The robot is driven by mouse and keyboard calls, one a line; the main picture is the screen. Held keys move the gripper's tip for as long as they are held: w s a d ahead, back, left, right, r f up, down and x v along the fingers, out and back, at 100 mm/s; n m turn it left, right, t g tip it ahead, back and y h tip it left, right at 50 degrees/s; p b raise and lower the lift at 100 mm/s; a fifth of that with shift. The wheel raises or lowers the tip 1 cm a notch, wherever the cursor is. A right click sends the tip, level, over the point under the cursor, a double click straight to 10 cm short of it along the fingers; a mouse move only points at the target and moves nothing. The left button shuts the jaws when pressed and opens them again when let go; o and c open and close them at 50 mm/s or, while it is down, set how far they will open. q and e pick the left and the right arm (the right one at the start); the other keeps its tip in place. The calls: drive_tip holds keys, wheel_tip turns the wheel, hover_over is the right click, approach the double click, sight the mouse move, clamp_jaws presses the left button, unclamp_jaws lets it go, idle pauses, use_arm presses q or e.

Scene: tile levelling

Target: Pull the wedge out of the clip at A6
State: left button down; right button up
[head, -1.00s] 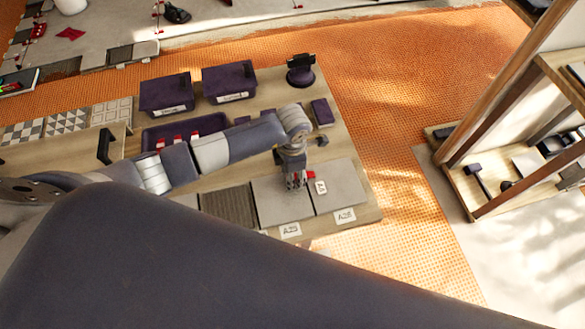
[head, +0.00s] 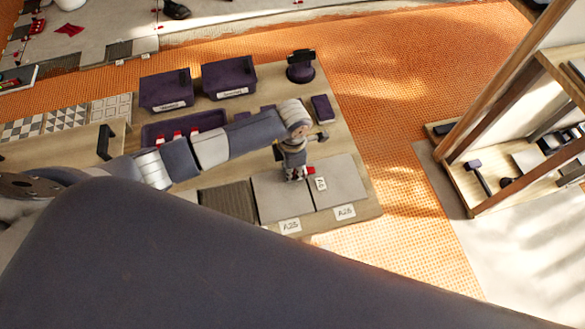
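Two grey tiles lie side by side on the wooden table, a left tile (head: 272,204) and a right tile (head: 342,182). A small red wedge (head: 311,170) shows at the far part of the seam between them. The clip there is too small or hidden to make out. A small white tag (head: 321,184) lies just in front of the wedge. My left gripper (head: 295,178) points down over the left tile, just left of the red wedge. Its fingers are too small to tell open from shut. My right gripper is not in view.
Labels (head: 290,226) mark the tiles' front edges. A dark ribbed tile (head: 228,205) lies to the left. Behind my arm are a purple tray (head: 212,120) with red pieces, two purple bins (head: 166,92) and a purple stand (head: 301,72). A wooden shelf (head: 475,195) stands right.

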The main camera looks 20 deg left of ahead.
sight(273, 180)
use_arm(q)
drive_tip(key=shift+s+a, duration=0.45)
drive_tip(key=shift+a, duration=0.2)
idle(0.4)
drive_tip(key=shift+s+a+p, duration=0.15)
drive_tip(key=shift+a+p, duration=0.1)
drive_tip(key=shift+p, duration=0.1)
drive_tip(key=shift+s+a+r+p, duration=0.1)
drive_tip(key=shift+s+a+p, duration=0.15)
drive_tip(key=shift+s+a, duration=0.4)
drive_tip(key=shift+s+a+p, duration=0.25)
drive_tip(key=shift+s+a, duration=0.1)
drive_tip(key=shift+a, duration=0.5)
drive_tip(key=shift+r, duration=0.1)
wheel_tip(273, 180, up, 6)
drive_tip(key=p, duration=0.4)
